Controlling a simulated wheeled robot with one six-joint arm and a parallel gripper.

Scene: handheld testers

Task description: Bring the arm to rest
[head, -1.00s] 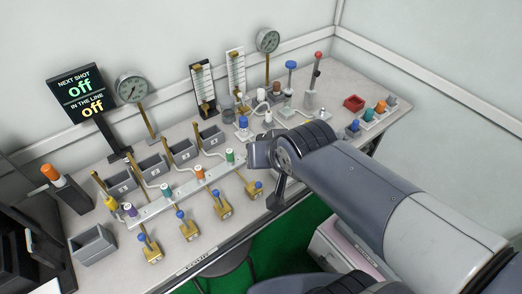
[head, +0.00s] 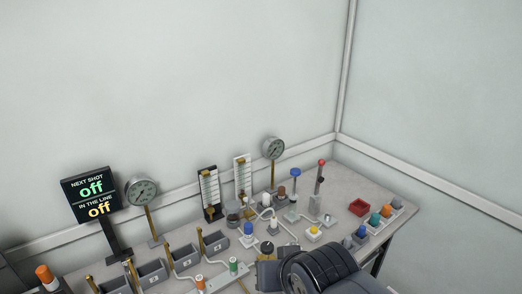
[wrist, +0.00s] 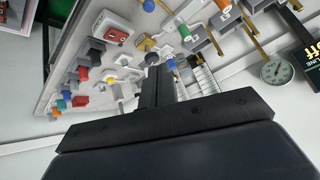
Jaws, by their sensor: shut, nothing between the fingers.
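My gripper (wrist: 160,76) shows in the wrist view with its two black fingers together and nothing between them. It points over the grey bench, whose top (wrist: 75,50) looks tilted in that view. In the head view my arm comes in at the bottom, and a grey end part of it covers the front middle of the bench (head: 405,212). The fingertips cannot be made out there. I cannot tell how high they are above the bench top.
A black sign (head: 90,200) reading "off" twice and round gauges (head: 142,190) stand at the back. A red tray (head: 359,207) and coloured knobs (head: 375,219) sit at the right. Walls close off the back and right.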

